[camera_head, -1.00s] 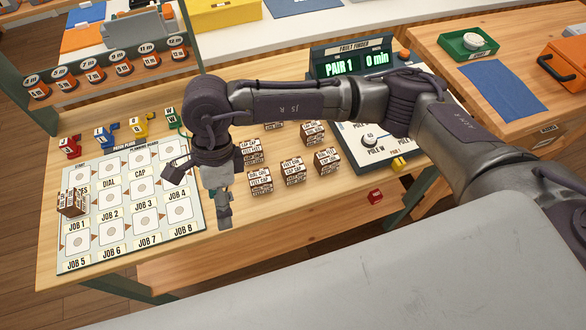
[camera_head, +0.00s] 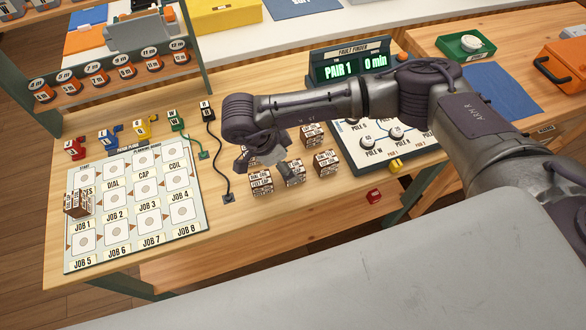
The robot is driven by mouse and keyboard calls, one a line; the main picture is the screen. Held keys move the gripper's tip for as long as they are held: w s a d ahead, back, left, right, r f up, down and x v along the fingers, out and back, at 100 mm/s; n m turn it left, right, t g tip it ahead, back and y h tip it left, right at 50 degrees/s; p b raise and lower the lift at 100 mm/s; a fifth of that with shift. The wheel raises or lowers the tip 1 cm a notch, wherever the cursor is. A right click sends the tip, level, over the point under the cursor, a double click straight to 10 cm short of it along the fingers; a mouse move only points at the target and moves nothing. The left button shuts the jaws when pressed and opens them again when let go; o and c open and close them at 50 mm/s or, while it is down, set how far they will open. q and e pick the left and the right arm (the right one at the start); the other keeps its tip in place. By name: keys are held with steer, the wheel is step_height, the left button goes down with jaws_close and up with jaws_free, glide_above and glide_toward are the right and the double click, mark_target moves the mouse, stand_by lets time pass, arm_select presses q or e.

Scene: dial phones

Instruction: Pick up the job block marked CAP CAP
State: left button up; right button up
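Several brown job blocks with white labels stand in a cluster on the wooden bench, among them a front-left block (camera_head: 261,184), a front-right block (camera_head: 327,165) and a back-right block (camera_head: 312,134). The lettering is too small to tell which one is marked CAP CAP. My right gripper (camera_head: 282,170) points down over the left part of the cluster, close to the front blocks. It hides some blocks behind it. Whether its fingers are apart, or touch a block, I cannot tell. My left gripper is not in view.
A job board (camera_head: 130,219) with printed squares lies at left, with a block (camera_head: 78,203) on its left edge. Coloured plugs (camera_head: 141,128) line its back. A black cable (camera_head: 212,140) runs left of the cluster. The fault finder (camera_head: 352,66) stands behind; a red piece (camera_head: 374,196) lies at right.

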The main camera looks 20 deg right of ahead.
mark_target(292, 167)
steer(key=p+x, duration=0.1)
steer(key=x, duration=0.2)
steer(key=shift+d+f, duration=0.25)
steer(key=shift+d, duration=0.05)
steer(key=shift+d+f, duration=0.1)
steer(key=shift+f, duration=0.3)
steer(key=shift+w, duration=0.1)
steer(key=shift+c, duration=0.3)
steer(key=c, duration=1.2)
steer(key=shift+r, duration=0.15)
